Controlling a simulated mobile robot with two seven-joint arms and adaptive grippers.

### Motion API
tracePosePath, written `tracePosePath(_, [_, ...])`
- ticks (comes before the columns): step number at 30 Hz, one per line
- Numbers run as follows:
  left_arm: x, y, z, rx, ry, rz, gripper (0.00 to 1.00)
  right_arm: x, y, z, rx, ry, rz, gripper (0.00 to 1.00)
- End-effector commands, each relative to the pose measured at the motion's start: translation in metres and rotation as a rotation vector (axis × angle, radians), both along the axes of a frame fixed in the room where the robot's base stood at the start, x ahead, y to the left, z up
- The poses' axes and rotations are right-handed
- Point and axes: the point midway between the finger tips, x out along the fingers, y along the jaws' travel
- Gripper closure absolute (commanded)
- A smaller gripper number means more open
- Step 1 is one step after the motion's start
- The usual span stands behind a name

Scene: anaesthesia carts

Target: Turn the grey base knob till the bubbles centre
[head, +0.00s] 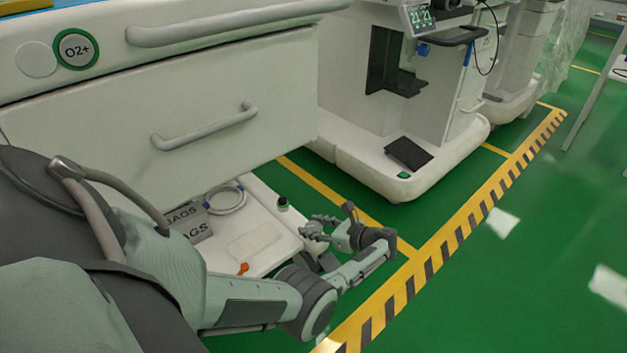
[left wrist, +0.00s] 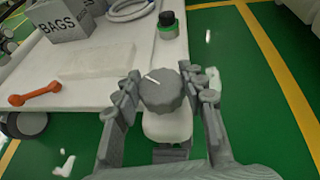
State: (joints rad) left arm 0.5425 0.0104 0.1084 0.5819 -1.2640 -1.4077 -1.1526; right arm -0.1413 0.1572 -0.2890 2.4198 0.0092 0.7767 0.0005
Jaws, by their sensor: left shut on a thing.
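The grey base knob (left wrist: 163,91), ribbed round its side with a white mark line on top, sits at the near edge of the white cart base (left wrist: 105,90). My left gripper (left wrist: 165,85) has a finger on each side of the knob and is shut on it. In the head view my left gripper (head: 317,229) is low at the base's right corner, and I cannot make out the knob behind the fingers. No bubbles can be made out in either view. My right gripper is not in view.
On the base are a grey BAGS box (left wrist: 62,20), a coiled pale hose (left wrist: 131,8), a dark-capped bottle with a green band (left wrist: 168,27) and an orange tool (left wrist: 35,94). A drawer handle (head: 205,127) juts out above. Green floor right of the base is clear.

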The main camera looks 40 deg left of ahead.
Motion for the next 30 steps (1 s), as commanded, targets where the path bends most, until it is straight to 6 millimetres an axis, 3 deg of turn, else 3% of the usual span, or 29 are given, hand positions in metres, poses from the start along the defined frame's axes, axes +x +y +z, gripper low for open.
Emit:
tracePosePath(23, [-0.0006, 0.0006, 0.0, 0.0, 0.0, 0.099, 0.88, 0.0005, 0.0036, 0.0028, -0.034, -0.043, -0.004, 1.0])
tracePosePath(24, [-0.0007, 0.0007, -0.0001, 0.0, 0.0, 0.099, 0.55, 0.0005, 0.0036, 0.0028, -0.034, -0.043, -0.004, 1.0])
tracePosePath(28, [-0.0005, 0.0006, 0.0, 0.0, 0.0, 0.099, 0.38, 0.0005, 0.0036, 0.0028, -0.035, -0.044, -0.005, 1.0])
tracePosePath(30, [-0.0004, 0.0006, 0.0, 0.0, 0.0, 0.099, 0.38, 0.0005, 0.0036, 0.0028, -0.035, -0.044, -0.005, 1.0])
